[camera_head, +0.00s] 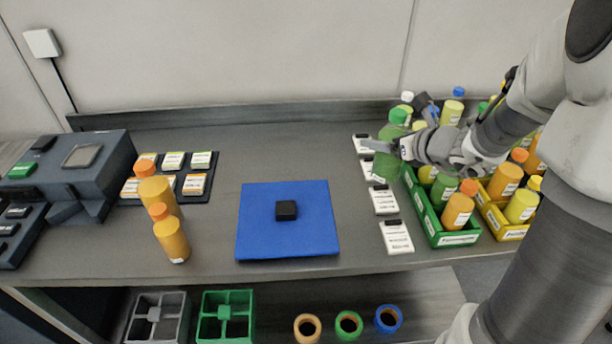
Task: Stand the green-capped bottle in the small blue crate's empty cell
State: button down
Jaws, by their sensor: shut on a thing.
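The green-capped bottle (389,160) has a green body and is upright at the right of the table, in front of the left side of the crates. My gripper (392,149) reaches in from the right and is shut on it at its upper body. The bottle's base appears near the white cards; I cannot tell whether it touches anything. I cannot make out the small blue crate or its empty cell. My arm hides much of the area behind the front crates.
A green crate (457,239) and a yellow crate (512,233) hold several bottles at the right. White cards (396,237) lie left of them. A blue mat (258,237) bears a black block (286,210). Two orange bottles (172,240) stand at left. Table around the mat is clear.

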jog(key=shift+w+a+f+b, duration=0.5)
jog(key=shift+w+a+f, duration=0.4)
jog(key=shift+w+f, duration=0.85)
jog(key=shift+w+a+f+b, duration=0.5)
jog(key=shift+w+a+f, duration=0.4)
jog(key=shift+w+f, duration=0.85)
jog(key=shift+w+a+f+b, duration=0.5)
jog(key=shift+w+a+f, duration=0.4)
jog(key=shift+w+f, duration=0.8)
jog(key=shift+s+f, duration=0.2)
jog(key=shift+f, duration=0.05)
jog(key=shift+f, duration=0.15)
grip_release()
